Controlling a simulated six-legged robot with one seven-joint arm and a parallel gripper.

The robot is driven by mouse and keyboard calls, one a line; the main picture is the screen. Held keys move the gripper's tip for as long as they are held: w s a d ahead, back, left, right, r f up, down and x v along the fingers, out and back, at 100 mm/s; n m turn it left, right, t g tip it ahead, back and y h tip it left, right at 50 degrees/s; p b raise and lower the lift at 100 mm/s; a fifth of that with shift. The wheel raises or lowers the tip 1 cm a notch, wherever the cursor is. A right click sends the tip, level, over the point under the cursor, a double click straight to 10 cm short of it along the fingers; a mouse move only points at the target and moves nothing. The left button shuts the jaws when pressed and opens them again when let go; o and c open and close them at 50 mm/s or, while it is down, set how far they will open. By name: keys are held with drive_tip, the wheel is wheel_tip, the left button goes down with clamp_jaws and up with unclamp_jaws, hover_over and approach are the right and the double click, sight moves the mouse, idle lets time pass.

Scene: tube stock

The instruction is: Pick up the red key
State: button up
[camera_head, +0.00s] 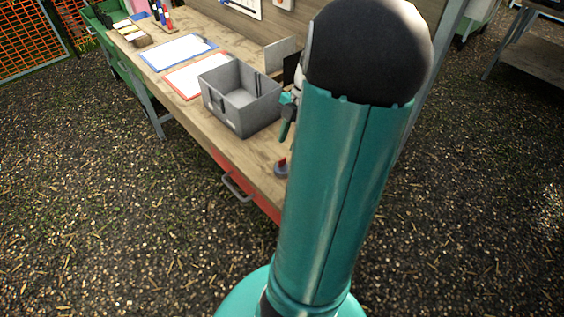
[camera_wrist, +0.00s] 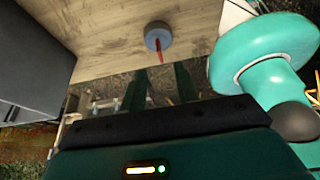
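The red key (camera_head: 282,161) stands up from a round grey base (camera_head: 281,170) near the front edge of the wooden table, partly hidden by my arm in the head view. In the wrist view the key (camera_wrist: 160,54) is a thin red piece on the grey disc (camera_wrist: 158,36). My gripper (camera_wrist: 160,82) is open, its two dark green fingers apart with nothing between them. The key lies just beyond the fingertips, roughly in line with the gap. In the head view my gripper (camera_head: 287,122) hangs above the table, mostly behind my arm.
A grey bin (camera_head: 241,101) stands on the table (camera_head: 178,93) left of the key; its dark side (camera_wrist: 35,65) fills the left of the wrist view. Two clipboards (camera_head: 180,52) (camera_head: 192,76) lie farther left. A red drawer (camera_head: 232,178) is below the tabletop.

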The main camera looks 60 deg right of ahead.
sight(282, 159)
drive_tip(key=x, duration=0.7)
drive_tip(key=shift+f, duration=0.15)
clamp_jaws()
